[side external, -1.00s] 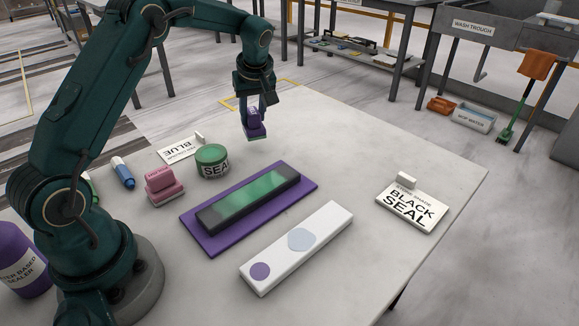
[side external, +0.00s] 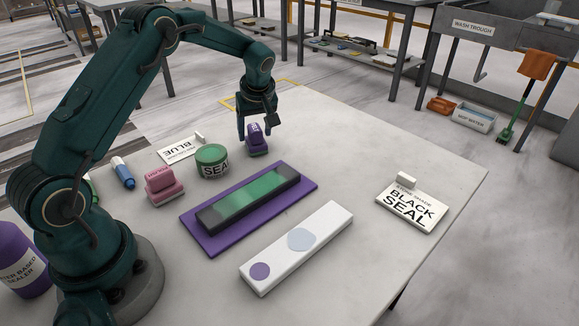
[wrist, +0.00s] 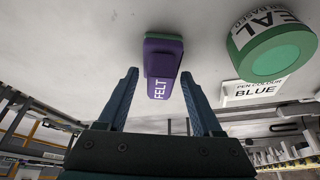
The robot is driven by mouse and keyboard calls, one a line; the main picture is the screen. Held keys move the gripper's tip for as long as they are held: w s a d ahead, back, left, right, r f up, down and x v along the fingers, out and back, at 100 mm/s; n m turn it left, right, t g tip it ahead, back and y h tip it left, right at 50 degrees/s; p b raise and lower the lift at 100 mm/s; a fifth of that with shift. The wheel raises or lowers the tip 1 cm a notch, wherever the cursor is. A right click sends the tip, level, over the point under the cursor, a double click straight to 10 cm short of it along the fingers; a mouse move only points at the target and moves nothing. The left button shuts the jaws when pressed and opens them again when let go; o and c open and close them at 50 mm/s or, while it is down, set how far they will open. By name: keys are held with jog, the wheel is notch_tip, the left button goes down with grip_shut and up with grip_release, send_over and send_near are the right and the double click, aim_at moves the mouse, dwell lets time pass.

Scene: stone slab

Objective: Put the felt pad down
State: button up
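The felt pad (side external: 257,142) is a purple block with a green edge along its base. It sits on the stone slab (side external: 330,135), beyond the green tin. My gripper (side external: 257,130) is just above and around it, with its fingers apart. In the wrist view, the pad (wrist: 163,62), its grip marked FELT, lies between the spread fingertips of my gripper (wrist: 160,73). A gap shows on both sides of the pad, and neither finger touches it.
A dark green-topped piece on a purple mat (side external: 205,246), a white board (side external: 330,228) and the BLACK SEAL sign (side external: 411,208) are nearer. The slab right of the pad is clear.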

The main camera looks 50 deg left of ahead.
jog(key=v, duration=1.2)
jog(key=s+d+r+m+t+h, duration=0.2)
jog(key=s+d+r+m, duration=0.4)
jog(key=s+d, duration=0.25)
jog(key=s+d+f+m+t+h, duration=0.1)
jog(key=s+d+f+m, duration=0.1)
jog(key=s, duration=0.4)
jog(key=s+d+f+m+h, duration=0.1)
jog(key=s+d+f+m, duration=0.1)
jog(key=s+m, duration=0.3)
jog(key=shift+s+d+t, duration=0.4)
jog(key=shift+s+d, duration=0.45)
jog(key=shift+s, duration=0.1)
jog(key=shift+o, duration=0.4)
